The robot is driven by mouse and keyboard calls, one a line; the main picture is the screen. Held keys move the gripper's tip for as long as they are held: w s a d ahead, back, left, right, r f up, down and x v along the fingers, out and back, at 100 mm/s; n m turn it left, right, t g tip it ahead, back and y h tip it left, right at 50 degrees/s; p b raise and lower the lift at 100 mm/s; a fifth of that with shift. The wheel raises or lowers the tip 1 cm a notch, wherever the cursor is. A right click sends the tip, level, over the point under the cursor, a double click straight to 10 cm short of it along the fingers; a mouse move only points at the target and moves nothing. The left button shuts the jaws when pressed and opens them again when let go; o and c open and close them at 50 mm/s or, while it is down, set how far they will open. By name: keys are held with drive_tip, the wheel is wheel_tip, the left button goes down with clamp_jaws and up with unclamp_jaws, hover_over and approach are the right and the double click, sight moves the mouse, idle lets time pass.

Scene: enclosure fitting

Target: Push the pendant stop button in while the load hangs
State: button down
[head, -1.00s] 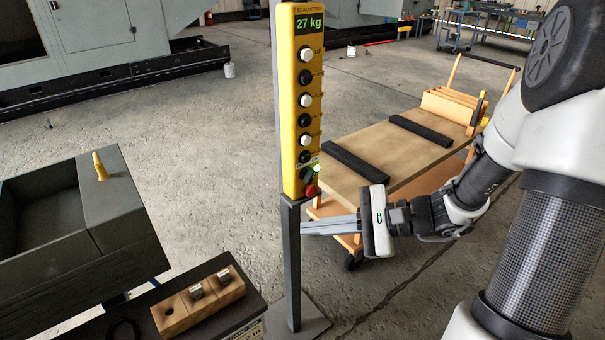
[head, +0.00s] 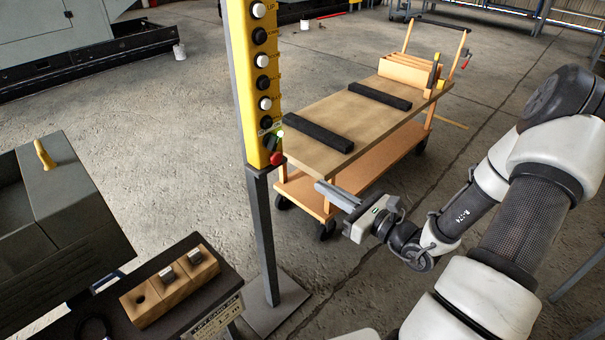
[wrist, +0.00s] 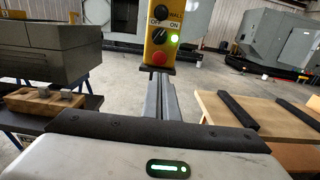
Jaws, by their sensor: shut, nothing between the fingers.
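The yellow pendant (head: 240,60) stands on a dark post (head: 266,240) with a column of black and white buttons. The red stop button (head: 277,159) is at its bottom end, below a black switch and a lit green lamp. In the wrist view the red button (wrist: 159,58) shows just beyond the fingertips. My gripper (head: 318,187) is shut and empty, to the right of and a little below the button in the head view, apart from it. In the wrist view my fingers (wrist: 160,88) point towards the pendant's lower end. No hanging load is visible.
A wooden cart (head: 345,115) with black strips stands behind my gripper. A grey bin (head: 75,205) with a yellow handle is at left. A wooden block (head: 165,290) with metal pieces lies on a dark stand at lower left. The post's base plate (head: 268,312) rests on the floor.

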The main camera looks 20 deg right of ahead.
sight(279, 160)
drive_tip(key=x, duration=1.3)
drive_tip(key=shift+w+a+b, duration=0.1)
drive_tip(key=shift+b, duration=0.2)
drive_tip(key=shift+w, duration=0.1)
